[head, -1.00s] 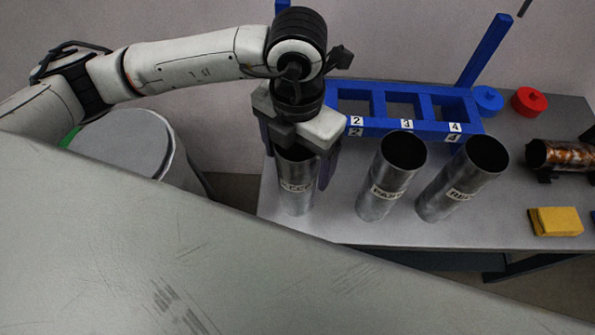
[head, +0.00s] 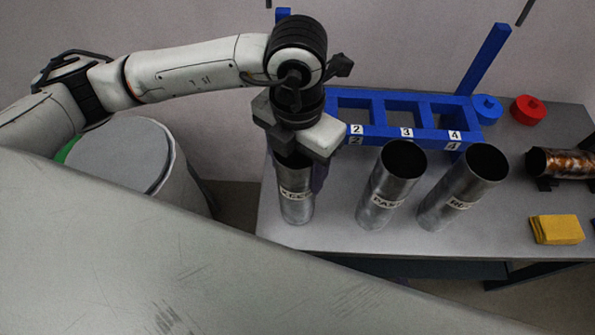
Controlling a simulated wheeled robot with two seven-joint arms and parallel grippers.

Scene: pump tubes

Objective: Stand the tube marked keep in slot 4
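A steel tube with a label that appears to read KEEP (head: 296,205) stands upright at the table's left end. The fingers look closed against the tube wall; the far contact is hidden. The blue rack (head: 437,134) stands behind, with square openings and labels 2, 3 and 4; slot 4 (head: 455,112) is at its right end and looks empty.
Two more labelled steel tubes, one in the middle (head: 385,190) and one on the right (head: 465,190), stand on the grey table (head: 340,225).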

